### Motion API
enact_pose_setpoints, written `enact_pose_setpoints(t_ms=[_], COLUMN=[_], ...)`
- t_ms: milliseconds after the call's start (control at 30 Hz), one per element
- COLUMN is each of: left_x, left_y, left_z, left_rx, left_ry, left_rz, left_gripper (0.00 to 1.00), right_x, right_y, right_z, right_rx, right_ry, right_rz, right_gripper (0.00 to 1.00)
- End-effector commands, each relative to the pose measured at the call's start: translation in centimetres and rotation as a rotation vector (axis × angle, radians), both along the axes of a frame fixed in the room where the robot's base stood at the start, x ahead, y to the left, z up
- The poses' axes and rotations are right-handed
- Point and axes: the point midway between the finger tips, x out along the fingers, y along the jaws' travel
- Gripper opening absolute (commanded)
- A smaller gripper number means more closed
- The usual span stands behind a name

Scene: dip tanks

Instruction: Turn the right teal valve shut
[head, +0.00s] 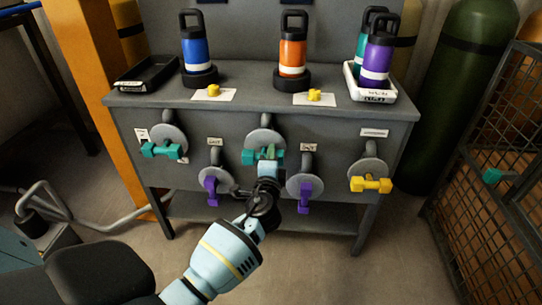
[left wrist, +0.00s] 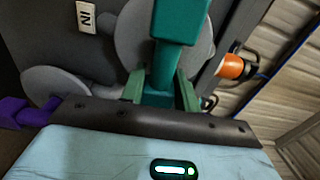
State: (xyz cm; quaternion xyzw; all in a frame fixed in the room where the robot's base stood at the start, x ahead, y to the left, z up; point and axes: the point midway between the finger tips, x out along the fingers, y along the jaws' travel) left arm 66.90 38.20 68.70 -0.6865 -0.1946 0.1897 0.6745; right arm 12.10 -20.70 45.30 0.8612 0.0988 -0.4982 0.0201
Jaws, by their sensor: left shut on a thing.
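The right teal valve (head: 250,156) is on the grey panel's upper middle, with a round grey disc behind its handle. Its handle lies about crosswise in the head view, partly hidden by my gripper. My left gripper (head: 266,163) reaches it from below and is shut on the handle. In the left wrist view the teal handle (left wrist: 165,65) sits between the two green fingers (left wrist: 160,92). The left teal valve (head: 162,151) is apart on the left, its handle about crosswise. My right gripper is not in view.
Purple valves (head: 210,191) (head: 304,195) hang below on either side of my gripper, their handles upright. A yellow valve (head: 370,185) is at the right. Blue (head: 195,52), orange (head: 292,58) and purple (head: 377,57) bottles stand on top. A mesh cage (head: 500,150) stands far right.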

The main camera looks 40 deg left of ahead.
Motion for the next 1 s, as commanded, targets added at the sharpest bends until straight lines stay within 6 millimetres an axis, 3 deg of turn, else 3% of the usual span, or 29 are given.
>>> enact_pose_setpoints(t_ms=[567, 600, 667, 1000], left_x=[0.02, 0.02, 0.01, -0.31], left_y=[-0.37, -0.37, -0.34, -0.32], left_z=[-0.41, -0.42, -0.42, -0.26], left_rx=[0.024, 0.024, 0.025, 0.026], left_ry=[0.022, 0.022, 0.022, 0.019], left_rz=[-0.007, -0.007, -0.007, -0.003], left_gripper=[0.08, 0.34, 0.41, 0.42], right_x=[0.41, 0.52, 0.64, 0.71], right_y=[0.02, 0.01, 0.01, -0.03], right_z=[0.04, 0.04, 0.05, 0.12], right_rx=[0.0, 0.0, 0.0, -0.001], right_ry=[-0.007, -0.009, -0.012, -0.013], right_rz=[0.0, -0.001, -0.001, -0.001], right_gripper=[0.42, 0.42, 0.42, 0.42])
